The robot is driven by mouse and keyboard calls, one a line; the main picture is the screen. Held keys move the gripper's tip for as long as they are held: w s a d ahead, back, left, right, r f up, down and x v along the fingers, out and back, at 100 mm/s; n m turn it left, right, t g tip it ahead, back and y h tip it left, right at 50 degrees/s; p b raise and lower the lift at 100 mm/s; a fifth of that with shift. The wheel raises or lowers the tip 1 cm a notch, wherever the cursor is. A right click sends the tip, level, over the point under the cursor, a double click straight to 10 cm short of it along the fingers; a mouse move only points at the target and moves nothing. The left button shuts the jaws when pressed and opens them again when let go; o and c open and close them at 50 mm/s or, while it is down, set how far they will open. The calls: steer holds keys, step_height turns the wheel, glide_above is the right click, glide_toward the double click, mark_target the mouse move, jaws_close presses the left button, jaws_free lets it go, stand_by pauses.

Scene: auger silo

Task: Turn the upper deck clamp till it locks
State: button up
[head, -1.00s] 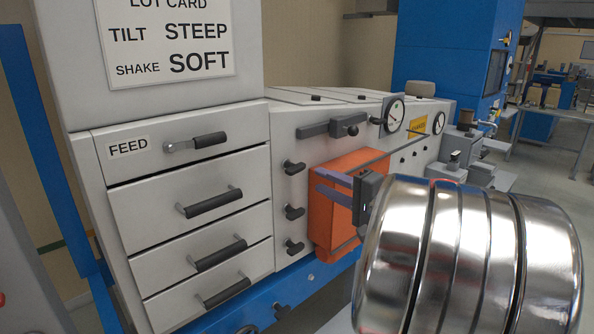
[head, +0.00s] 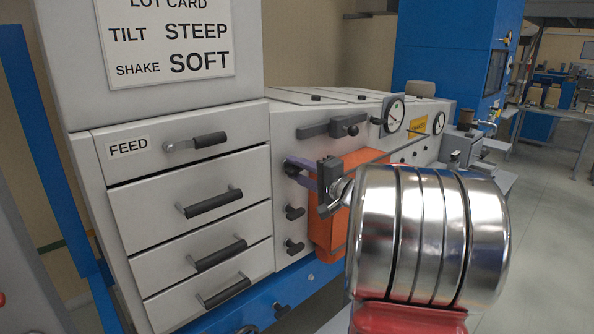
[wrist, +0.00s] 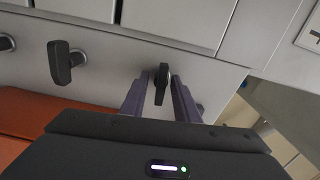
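The upper deck clamp (head: 291,170) is a small black handle on the grey side panel, topmost of a column of three. My gripper (head: 296,172) has reached it in the head view, and its purple fingers partly hide it. In the wrist view the clamp (wrist: 161,87) stands between the two fingers (wrist: 160,92), with a finger on each side. The fingers are apart, and narrow gaps seem to show beside the handle. I cannot tell whether either finger touches it.
The middle clamp (head: 294,212) and lower clamp (head: 294,247) sit just below on the same panel. An orange box (head: 325,235) stands close to the right, behind my wrist. Drawers with black handles (head: 214,202) lie to the left. A grey bar latch (head: 328,128) is above.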

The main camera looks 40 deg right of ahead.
steer(key=shift+c, duration=0.5)
jaws_close()
steer(key=shift+f+m, duration=0.15)
steer(key=shift+m, duration=0.45)
steer(key=shift+o, duration=0.5)
jaws_free()
steer(key=s, duration=1.3)
steer(key=shift+s+d, duration=0.15)
steer(key=shift+s, duration=0.25)
